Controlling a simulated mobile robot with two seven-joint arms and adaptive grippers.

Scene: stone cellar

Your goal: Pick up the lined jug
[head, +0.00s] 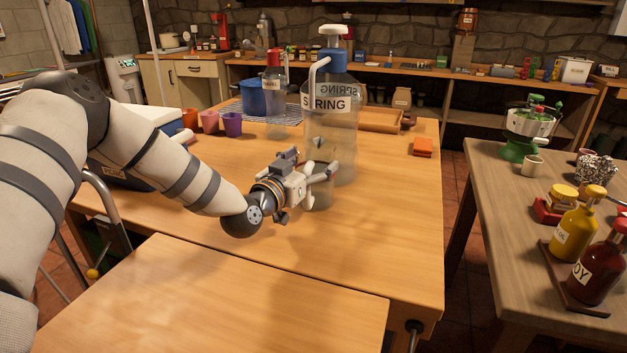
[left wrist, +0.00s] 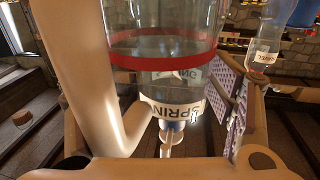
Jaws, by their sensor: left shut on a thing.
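The lined jug (head: 318,198) is a small clear glass vessel with a red band, near the middle of the large wooden table. In the left wrist view the jug (left wrist: 165,35) fills the upper middle, its red band facing the camera. My left gripper (head: 322,174) reaches in from the left and is shut on the jug at its side. Fingers partly cover the jug in the head view. I cannot tell whether its base touches the table. My right gripper is not in view.
A tall clear SPRING dispenser (head: 345,135) stands close behind the jug. A smaller red-capped bottle (head: 274,90), a blue pot (head: 256,97) and several cups (head: 209,121) are further back. An orange block (head: 422,146) lies right. The table's front (head: 350,250) is clear.

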